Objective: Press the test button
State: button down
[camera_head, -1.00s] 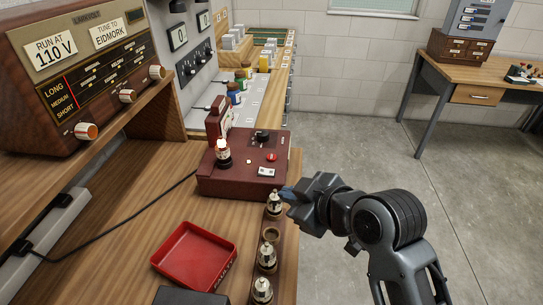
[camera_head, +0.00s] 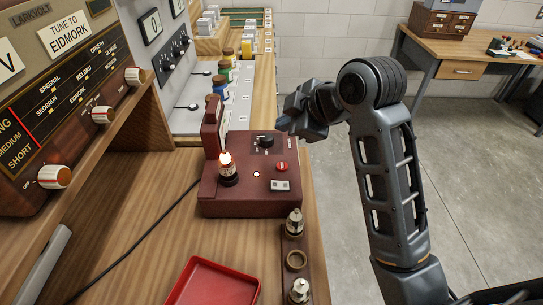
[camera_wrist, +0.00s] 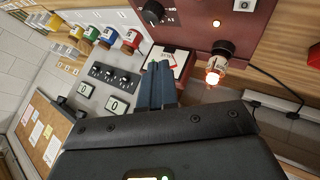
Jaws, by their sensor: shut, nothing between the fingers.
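The maroon tester box (camera_head: 240,203) stands on the wooden bench. A round red button (camera_head: 281,166), the likely test button, is on its top at the right, behind a small white panel (camera_head: 280,185) and in front of a black knob (camera_head: 264,142). A valve (camera_head: 229,177) stands upright in the box's left side and glows orange; its glow also shows in the wrist view (camera_wrist: 212,76). My gripper (camera_head: 283,123) is shut and empty, above and beyond the box's far right corner, apart from the red button. The wrist view shows its closed fingers (camera_wrist: 158,80); the red button is not visible there.
A row of valves (camera_head: 294,223) in a wooden holder runs along the bench's right edge. A red tray (camera_head: 213,284) lies in front. A radio (camera_head: 70,100) stands on the left. Coloured jars (camera_head: 219,85) stand behind the box. Open floor lies to the right.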

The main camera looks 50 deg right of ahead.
aim_at(285, 168)
dwell(0.3)
notch_tip(285, 168, down, 9)
jog(key=b, duration=0.6)
jog(key=shift+r, duration=0.1)
dwell(1.9)
jog(key=shift+f+b, duration=0.35)
jog(key=shift+f, duration=0.05)
jog(key=shift+f, duration=0.45)
dwell(0.5)
jog(key=shift+r, duration=0.2)
jog(key=shift+r+p, duration=0.6)
jog(key=shift+r, duration=0.1)
